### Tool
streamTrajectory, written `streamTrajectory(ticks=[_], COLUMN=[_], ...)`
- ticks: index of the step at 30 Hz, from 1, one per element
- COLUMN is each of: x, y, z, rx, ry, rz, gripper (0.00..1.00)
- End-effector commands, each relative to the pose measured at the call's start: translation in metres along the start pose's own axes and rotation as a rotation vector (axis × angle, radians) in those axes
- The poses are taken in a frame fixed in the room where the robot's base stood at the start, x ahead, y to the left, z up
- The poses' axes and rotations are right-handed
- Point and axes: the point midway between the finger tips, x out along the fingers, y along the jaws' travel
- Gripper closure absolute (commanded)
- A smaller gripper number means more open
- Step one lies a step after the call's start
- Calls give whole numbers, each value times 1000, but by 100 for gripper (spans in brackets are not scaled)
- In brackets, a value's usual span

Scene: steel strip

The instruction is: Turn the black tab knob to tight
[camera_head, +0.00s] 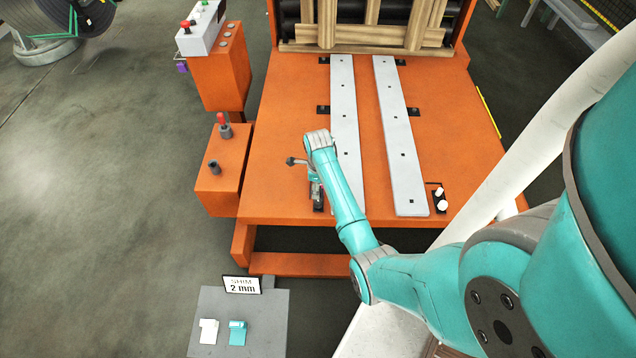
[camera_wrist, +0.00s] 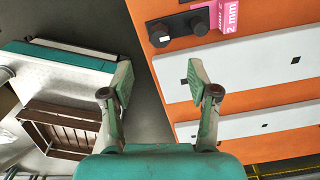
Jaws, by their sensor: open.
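In the wrist view two black knobs stand side by side on a dark base on the orange table: a left one (camera_wrist: 160,35) with a small white mark and a right one (camera_wrist: 198,20). I cannot tell which is the tab knob or how tight it is. A pink "2 mm" label (camera_wrist: 232,17) is beside them. My gripper (camera_wrist: 158,79) is open and empty, its fingers apart; the knobs lie above the fingertips in the picture. In the head view my gripper (camera_head: 317,186) is over the front left of the table, largely covering a black fitting (camera_head: 318,205).
Two grey strips (camera_head: 344,120) (camera_head: 403,150) lie on the orange table (camera_head: 285,150). A black plate with white-topped parts (camera_head: 439,200) is at front right. An orange box with a red lever (camera_head: 222,122) is at left. A grey stand (camera_head: 268,325) holds a "SHIM 2 mm" sign (camera_head: 241,285).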

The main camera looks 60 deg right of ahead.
Motion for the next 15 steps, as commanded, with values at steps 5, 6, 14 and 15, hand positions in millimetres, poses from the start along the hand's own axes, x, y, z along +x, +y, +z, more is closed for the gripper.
streamTrajectory(ticks=[5,6,14,15], x=[-19,-21,-24,-24], y=[0,0,0,0], z=[0,0,0,0], rx=[0,0,0,0], ry=[-1,0,0,0], rz=[-1,0,0,0], gripper=[40,40,40,40])
